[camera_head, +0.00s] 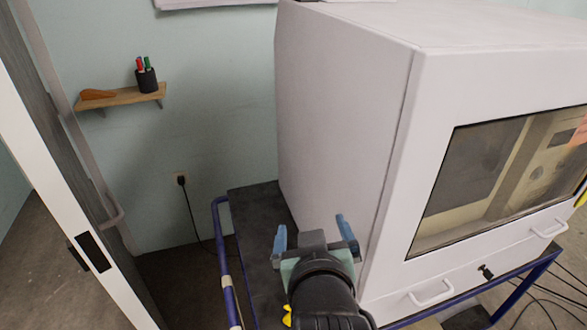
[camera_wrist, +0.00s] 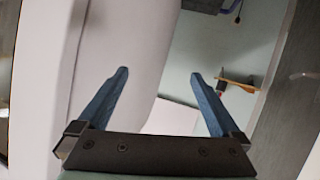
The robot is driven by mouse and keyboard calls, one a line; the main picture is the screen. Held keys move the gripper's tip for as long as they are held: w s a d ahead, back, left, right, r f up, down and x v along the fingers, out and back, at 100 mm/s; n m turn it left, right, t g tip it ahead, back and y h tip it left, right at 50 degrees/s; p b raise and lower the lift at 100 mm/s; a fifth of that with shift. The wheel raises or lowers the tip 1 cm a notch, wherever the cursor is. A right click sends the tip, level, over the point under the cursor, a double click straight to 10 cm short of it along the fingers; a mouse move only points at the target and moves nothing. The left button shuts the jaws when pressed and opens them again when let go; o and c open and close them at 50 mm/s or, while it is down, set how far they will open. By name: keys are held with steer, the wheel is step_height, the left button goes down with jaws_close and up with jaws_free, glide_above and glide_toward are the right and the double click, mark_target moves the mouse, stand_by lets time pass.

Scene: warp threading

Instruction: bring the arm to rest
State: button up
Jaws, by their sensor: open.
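My gripper (camera_head: 311,232) is at the lower middle of the head view, above the dark top of a blue-framed cart (camera_head: 255,205). Its two blue fingers stand wide apart with nothing between them. The wrist view also shows my gripper (camera_wrist: 160,95) open and empty. It is close to the left side of a large white cabinet (camera_head: 335,130), and I cannot tell whether it touches it.
The white cabinet has a dark window (camera_head: 495,175) and drawer handles. A wall shelf (camera_head: 120,98) holds a black pen cup (camera_head: 147,81) and an orange object (camera_head: 97,94). A white-edged door (camera_head: 75,190) stands at the left. Cables lie at the lower right.

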step_height(320, 180, up, 21)
steer(key=a+m+t, duration=0.1)
steer(key=t, duration=0.6)
steer(key=s+a+r+t, duration=0.1)
steer(key=s+r+t, duration=0.2)
steer(key=r, duration=0.6)
steer(key=s+r+m+t+p, duration=0.1)
steer(key=s+r+t, duration=0.3)
steer(key=s+r, duration=0.3)
step_height(320, 180, up, 4)
steer(key=shift+s+a+f, duration=0.25)
steer(key=shift+s+a, duration=0.05)
steer(key=shift+a, duration=0.1)
